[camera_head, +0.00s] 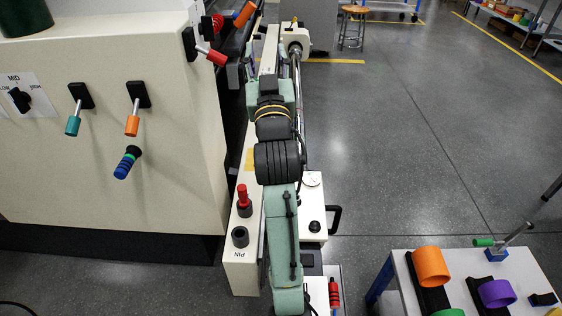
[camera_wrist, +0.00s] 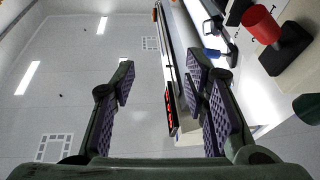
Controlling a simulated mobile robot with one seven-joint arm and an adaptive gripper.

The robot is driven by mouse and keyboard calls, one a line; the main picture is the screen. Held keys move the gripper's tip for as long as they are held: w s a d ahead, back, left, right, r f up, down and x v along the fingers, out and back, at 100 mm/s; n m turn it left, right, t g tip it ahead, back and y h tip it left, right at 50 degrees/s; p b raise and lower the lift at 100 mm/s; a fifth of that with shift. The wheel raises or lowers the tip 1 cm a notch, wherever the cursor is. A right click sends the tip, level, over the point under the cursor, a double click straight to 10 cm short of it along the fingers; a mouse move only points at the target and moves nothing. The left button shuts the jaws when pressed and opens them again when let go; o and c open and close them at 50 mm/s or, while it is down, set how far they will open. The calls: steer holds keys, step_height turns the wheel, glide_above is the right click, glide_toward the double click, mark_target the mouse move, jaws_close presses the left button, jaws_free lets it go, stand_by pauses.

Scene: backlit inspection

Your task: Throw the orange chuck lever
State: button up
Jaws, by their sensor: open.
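In the head view, an orange-handled lever (camera_head: 132,124) hangs downward from a black mount on the cream machine front. A second orange handle (camera_head: 243,15) sticks up at the top, by the machine's far edge; no label shows which belongs to the chuck. My gripper (camera_wrist: 163,88) shows in the wrist view, its two purple-padded fingers spread apart with nothing between them. Neither orange lever can be made out in the wrist view. In the head view my arm reaches away along the machine's right side, and the gripper's fingers cannot be made out there.
A white table (camera_head: 463,265) with coloured rings stands at lower right.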

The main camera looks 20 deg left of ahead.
steer(key=w+d+f+m+g+h+b, duration=0.1)
steer(key=w+d+f+g+h, duration=0.35)
steer(key=f, duration=0.65)
steer(key=w+d+f+m+g+h+b, duration=0.2)
steer(key=w+d+f+h, duration=0.2)
steer(key=w+d+f, duration=0.5)
steer(key=s+a+f+n+g+h, duration=0.1)
steer(key=s+a+f+n+g, duration=0.15)
steer(key=a+f, duration=0.6)
steer(key=s+a+f+n+g+h, duration=0.2)
steer(key=a+f+g, duration=0.3)
steer(key=a, duration=0.7)
steer(key=shift+t, duration=0.3)
steer(key=x, duration=1.1)
steer(key=shift+s+f+p, duration=0.1)
steer(key=shift+f+p, duration=0.1)
steer(key=shift+p, duration=0.1)
steer(key=shift+c, duration=0.2)
jaws_close()
